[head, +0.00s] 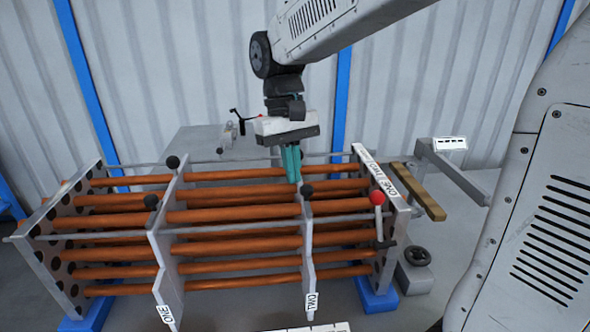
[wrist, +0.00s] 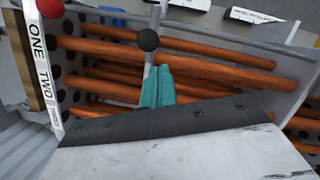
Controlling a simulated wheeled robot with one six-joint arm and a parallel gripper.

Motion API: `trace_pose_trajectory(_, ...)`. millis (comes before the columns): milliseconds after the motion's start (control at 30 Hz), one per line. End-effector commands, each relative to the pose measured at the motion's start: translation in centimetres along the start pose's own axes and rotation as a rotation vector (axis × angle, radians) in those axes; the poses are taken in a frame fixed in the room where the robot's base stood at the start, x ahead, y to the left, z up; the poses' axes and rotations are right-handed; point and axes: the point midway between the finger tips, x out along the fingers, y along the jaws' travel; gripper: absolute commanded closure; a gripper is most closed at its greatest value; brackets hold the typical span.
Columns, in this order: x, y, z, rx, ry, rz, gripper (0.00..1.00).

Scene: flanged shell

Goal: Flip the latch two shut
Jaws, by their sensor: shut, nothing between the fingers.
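A rack of orange tubes holds an upright grey plate tagged TWO (head: 311,265). A black ball knob (head: 307,189) sits at this plate's upper edge; a black ball knob (wrist: 149,40) also shows just beyond my fingers in the wrist view. Which part is latch two's moving piece is not clear. My gripper (head: 294,180) points down over the rack with its teal fingers together and empty. The fingertips appear close to the knob; I cannot tell whether they touch. In the wrist view, the fingers (wrist: 158,88) hide part of the plate and tubes.
A plate tagged ONE (head: 166,270) with black knobs stands left. A red-ball lever (head: 377,198) stands by the right end plate (head: 395,195), lettered ONE, TWO and more. A wooden bar (head: 418,190) juts out there. Thin rods cross the rack's top.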

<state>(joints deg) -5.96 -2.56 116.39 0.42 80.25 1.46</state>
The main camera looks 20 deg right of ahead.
Motion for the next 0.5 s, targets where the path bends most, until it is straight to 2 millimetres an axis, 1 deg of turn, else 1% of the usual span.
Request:
trace_pose_trajectory(100,-0.4,0.4,-1.8,0.007,0.000,-0.002,1.00)
trace_pose_trajectory(200,-3.2,0.5,-1.7,0.008,0.007,-0.002,1.00)
trace_pose_trajectory(300,-5.5,0.0,-1.7,0.000,0.008,0.000,1.00)
trace_pose_trajectory(500,-8.9,-0.4,-1.7,-0.004,0.005,0.001,1.00)
